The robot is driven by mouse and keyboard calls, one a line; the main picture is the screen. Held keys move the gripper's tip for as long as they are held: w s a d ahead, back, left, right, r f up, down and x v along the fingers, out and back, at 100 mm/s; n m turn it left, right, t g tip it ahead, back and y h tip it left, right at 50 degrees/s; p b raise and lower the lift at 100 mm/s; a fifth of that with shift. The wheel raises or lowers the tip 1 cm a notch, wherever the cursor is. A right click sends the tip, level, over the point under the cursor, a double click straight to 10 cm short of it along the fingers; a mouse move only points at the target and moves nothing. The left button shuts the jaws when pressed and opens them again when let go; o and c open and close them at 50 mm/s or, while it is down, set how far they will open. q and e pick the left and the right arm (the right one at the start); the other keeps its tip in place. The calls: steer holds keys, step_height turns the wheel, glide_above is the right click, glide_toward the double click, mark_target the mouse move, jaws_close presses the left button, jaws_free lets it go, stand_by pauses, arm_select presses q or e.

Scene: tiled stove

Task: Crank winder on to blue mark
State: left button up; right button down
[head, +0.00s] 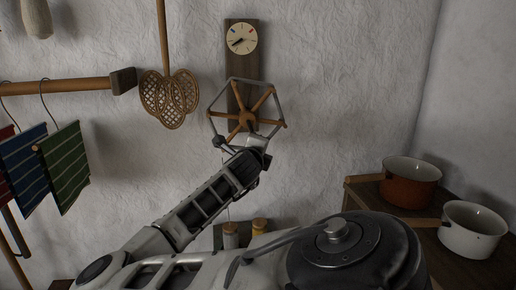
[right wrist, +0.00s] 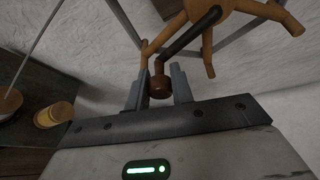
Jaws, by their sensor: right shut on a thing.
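The winder (head: 247,121) is on the wall, with orange-brown wooden spokes in a grey six-sided frame. Its hub and spokes also show in the right wrist view (right wrist: 215,12). A dark crank arm (right wrist: 190,32) runs from the hub to a brown knob (right wrist: 159,88). My right gripper (right wrist: 160,84) is shut on the crank knob, one finger on each side. In the head view the hand covers much of this grip. Above the winder, a round cream dial (head: 241,39) has small red and blue marks in its upper part. Its black pointer points to the lower left. My left gripper is not in view.
An orange-brown pot (head: 410,185) and a white pot (head: 472,230) stand at the right. Small jars (head: 259,226) are below the winder. The wall right of the winder is bare.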

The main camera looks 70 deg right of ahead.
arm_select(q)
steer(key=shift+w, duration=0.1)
arm_select(e)
steer(key=c, duration=1.2)
jaws_free()
steer(key=shift+c, duration=0.2)
arm_select(q)
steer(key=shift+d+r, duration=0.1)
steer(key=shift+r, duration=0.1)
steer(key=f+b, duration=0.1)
steer(key=b, duration=0.2)
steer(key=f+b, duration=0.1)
steer(key=b, duration=0.1)
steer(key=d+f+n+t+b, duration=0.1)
steer(key=b, duration=0.2)
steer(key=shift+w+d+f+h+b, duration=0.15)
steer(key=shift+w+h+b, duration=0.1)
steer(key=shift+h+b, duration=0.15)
arm_select(e)
steer(key=v, duration=1.6)
